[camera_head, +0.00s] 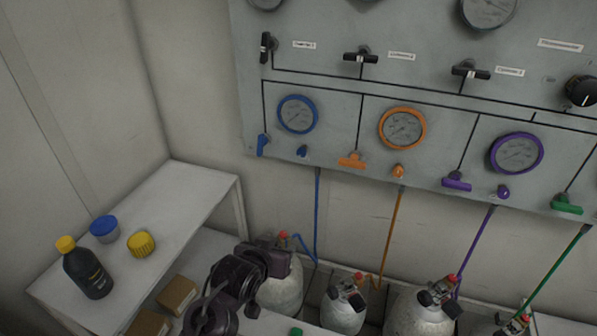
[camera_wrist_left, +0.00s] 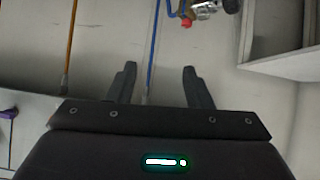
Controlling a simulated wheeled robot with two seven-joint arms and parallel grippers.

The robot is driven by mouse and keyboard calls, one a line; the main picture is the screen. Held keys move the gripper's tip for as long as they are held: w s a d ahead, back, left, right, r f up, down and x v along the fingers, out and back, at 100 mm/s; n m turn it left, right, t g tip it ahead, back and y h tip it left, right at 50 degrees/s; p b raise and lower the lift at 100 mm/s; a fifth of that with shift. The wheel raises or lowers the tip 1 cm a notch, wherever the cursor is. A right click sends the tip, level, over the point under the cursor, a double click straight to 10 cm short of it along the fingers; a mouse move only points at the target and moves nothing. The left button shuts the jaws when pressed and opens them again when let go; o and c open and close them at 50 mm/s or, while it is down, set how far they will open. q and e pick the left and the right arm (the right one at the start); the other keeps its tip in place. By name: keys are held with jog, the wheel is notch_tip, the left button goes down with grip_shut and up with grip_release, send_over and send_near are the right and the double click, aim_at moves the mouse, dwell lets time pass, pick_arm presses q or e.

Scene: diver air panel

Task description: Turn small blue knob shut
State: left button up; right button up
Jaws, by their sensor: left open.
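The small blue knob (camera_head: 302,151) sits on the lower edge of the grey panel, below the blue-rimmed gauge (camera_head: 297,114) and right of a blue lever handle (camera_head: 262,144). My left gripper (camera_head: 277,257) is well below the knob, in front of a white cylinder, and touches nothing that I can see. In the left wrist view my gripper (camera_wrist_left: 159,70) is open and empty, with the blue hose (camera_wrist_left: 153,45) showing behind the gap between its fingers. The knob is not in the left wrist view. My right gripper is not in view.
White cylinders (camera_head: 343,312) with red-topped valves stand below the panel, joined to it by coloured hoses. Other knobs and handles line the panel.

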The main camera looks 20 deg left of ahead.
aim_at(300, 153)
pick_arm(q)
jog(key=w+r+t, duration=0.2)
jog(key=w+r, duration=0.2)
jog(key=w, duration=0.2)
jog(key=w+r+n+t+p, duration=0.1)
jog(key=w+r+t, duration=0.1)
jog(key=w+r, duration=0.2)
jog(key=w+a+r+n+t+p, duration=0.1)
jog(key=w+r+t, duration=0.2)
jog(key=w, duration=0.6)
jog(key=shift+w+r, duration=0.35)
jog(key=shift+r, duration=0.1)
jog(key=c, duration=1)
